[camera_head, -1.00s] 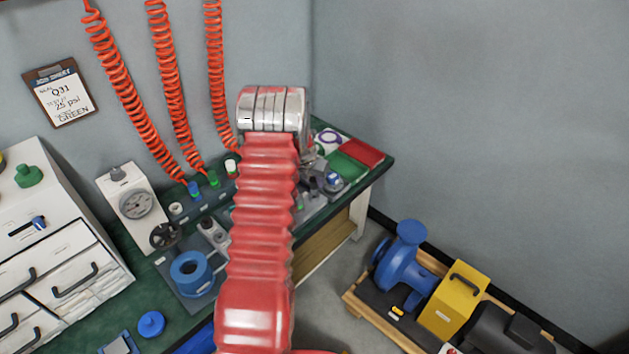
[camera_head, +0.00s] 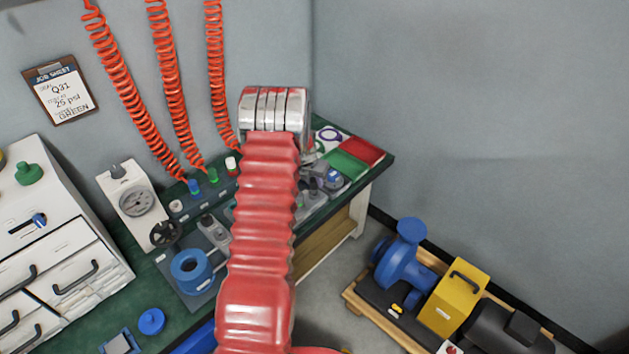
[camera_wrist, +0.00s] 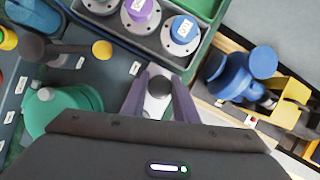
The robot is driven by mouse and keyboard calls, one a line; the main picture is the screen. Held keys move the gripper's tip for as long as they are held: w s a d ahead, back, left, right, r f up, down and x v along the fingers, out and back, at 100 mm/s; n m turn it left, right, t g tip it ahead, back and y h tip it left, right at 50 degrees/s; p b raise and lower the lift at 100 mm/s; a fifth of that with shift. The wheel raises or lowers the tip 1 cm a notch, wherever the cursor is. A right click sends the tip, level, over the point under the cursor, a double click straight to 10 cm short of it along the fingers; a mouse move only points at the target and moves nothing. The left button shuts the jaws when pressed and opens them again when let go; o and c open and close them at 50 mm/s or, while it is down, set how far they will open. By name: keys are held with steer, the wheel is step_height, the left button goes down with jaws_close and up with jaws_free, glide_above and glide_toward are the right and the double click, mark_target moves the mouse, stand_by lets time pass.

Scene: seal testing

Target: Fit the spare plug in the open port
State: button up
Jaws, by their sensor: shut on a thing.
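In the wrist view my gripper (camera_wrist: 161,76) is shut on a small white piece with a dark round top (camera_wrist: 157,88), likely the spare plug. Its lower part is hidden by my wrist. The held piece is just in front of a grey tray of flanged parts, apart or touching I cannot tell. In the head view my arm hides the gripper and the held piece. A rail on the bench carries blue (camera_head: 194,187), green (camera_head: 212,176) and white (camera_head: 231,164) fittings below the coiled hoses, and a white round fitting (camera_head: 176,206). I cannot tell which port is open.
The grey tray (camera_wrist: 180,61) holds purple-topped (camera_wrist: 141,9) and blue-topped (camera_wrist: 183,27) parts. A green rounded body (camera_wrist: 60,108) and a yellow-knobbed lever (camera_wrist: 101,50) stand left of my gripper. A blue pump (camera_head: 402,265) sits on a floor pallet. A gauge box (camera_head: 133,203) stands at left.

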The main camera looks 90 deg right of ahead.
steer(key=shift+f, duration=0.5)
steer(key=o, duration=1.2)
steer(key=shift+r, duration=0.1)
steer(key=v, duration=1.3)
steer(key=shift+w+a+r, duration=0.1)
steer(key=shift+a+r, duration=0.1)
stand_by(0.7)
